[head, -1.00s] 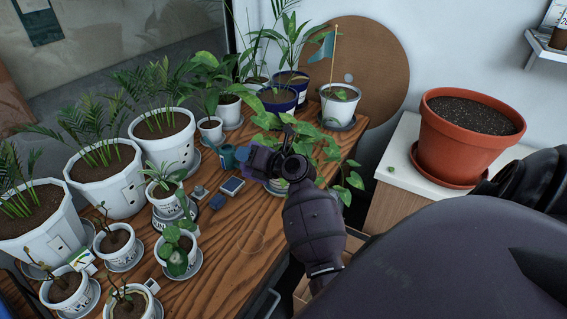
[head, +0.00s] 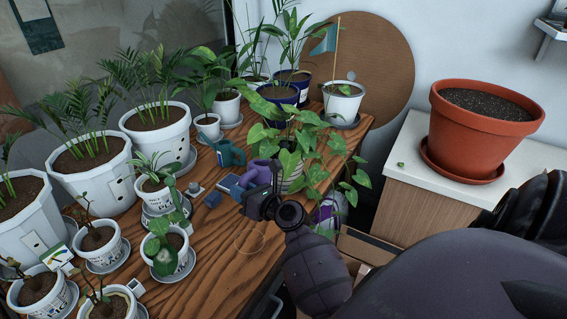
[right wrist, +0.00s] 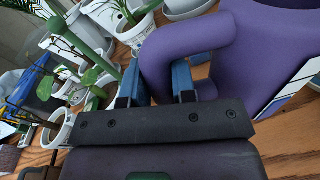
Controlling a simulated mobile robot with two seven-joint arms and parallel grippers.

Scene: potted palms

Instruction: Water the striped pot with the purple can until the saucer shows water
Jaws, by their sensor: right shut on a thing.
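The purple can (head: 257,172) is in my right gripper (head: 262,190), above the wooden table near its right side. In the right wrist view my right gripper (right wrist: 156,88) is shut on the handle of the purple can (right wrist: 215,45), with a blue finger on either side. A pot (head: 296,178) with trailing heart-shaped leaves stands just beyond the gripper; it looks like the striped pot, but leaves and my arm cover much of it. I cannot make out its saucer or any water in it. My left gripper is not in view.
A teal watering can (head: 229,152) stands left of the purple can. Several white pots with palms and seedlings fill the table's left side. A blue-flagged white pot (head: 342,103) stands at the back. A terracotta pot (head: 482,125) sits on the white-topped cabinet (head: 405,165).

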